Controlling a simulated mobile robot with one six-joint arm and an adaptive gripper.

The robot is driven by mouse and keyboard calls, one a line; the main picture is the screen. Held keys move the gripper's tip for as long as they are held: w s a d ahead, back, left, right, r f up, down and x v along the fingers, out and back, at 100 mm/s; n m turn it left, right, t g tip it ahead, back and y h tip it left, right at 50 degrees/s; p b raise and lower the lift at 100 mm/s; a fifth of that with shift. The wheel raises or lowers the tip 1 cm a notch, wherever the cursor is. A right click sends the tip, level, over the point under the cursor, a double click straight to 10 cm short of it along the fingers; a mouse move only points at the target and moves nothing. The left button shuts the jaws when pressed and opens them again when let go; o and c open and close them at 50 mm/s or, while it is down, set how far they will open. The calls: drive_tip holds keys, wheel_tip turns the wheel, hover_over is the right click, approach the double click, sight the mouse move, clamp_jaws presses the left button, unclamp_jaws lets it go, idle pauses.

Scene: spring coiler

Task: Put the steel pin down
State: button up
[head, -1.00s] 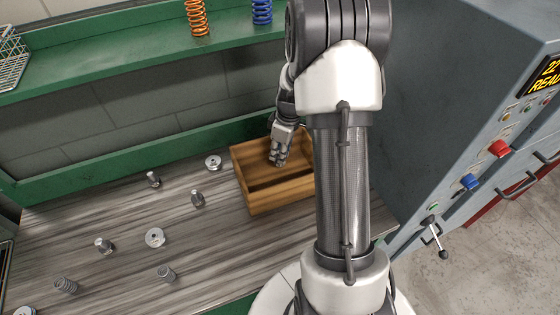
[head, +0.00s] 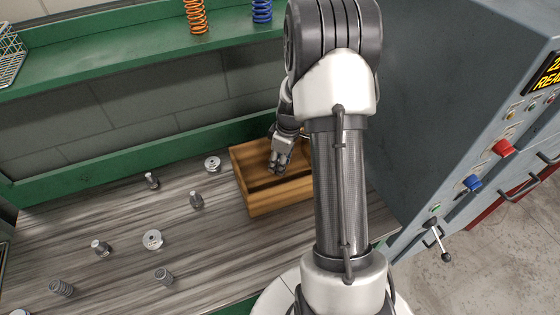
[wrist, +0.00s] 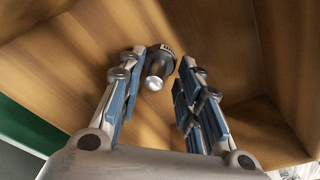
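The steel pin (wrist: 157,66) shows in the wrist view, inside the wooden box (head: 246,189). It has a dark, ridged wide end away from the camera and a bright round tip towards it. My gripper (head: 280,165) reaches down into the box. In the wrist view my gripper (wrist: 164,66) has its two fingers apart, one on each side of the pin. The pin is nearer the left finger, and there is a gap to the right one. I cannot tell exactly where its far end rests. In the head view the pin is hidden.
Several loose metal parts lie on the bench left of the box, among them a flanged disc (head: 152,239) and a small spring (head: 61,288). A green shelf (head: 130,56) with coloured springs runs above. A grey machine cabinet (head: 440,110) stands to the right.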

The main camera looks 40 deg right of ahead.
drive_tip(key=shift+r, duration=0.1)
wheel_tip(320, 180, up, 12)
drive_tip(key=s+p, duration=0.2)
drive_tip(key=p, duration=0.2)
drive_tip(key=s+a+r+m+t, duration=0.1)
drive_tip(key=s+a+r, duration=0.1)
drive_tip(key=a+r, duration=0.4)
drive_tip(key=s+a+r+m, duration=0.1)
drive_tip(key=s+a+r, duration=0.2)
drive_tip(key=a+r, duration=0.35)
drive_tip(key=s+a+r+m+t, duration=0.1)
drive_tip(key=s+a+r+m, duration=0.1)
drive_tip(key=s+a, duration=0.2)
drive_tip(key=s+a+r+m+t, duration=0.1)
drive_tip(key=s+a, duration=0.4)
drive_tip(key=s, duration=0.6)
drive_tip(key=shift+a+r+m+h, duration=0.2)
drive_tip(key=shift+r+m+h, duration=0.3)
drive_tip(key=shift+r, duration=0.45)
drive_tip(key=shift+w, duration=0.1)
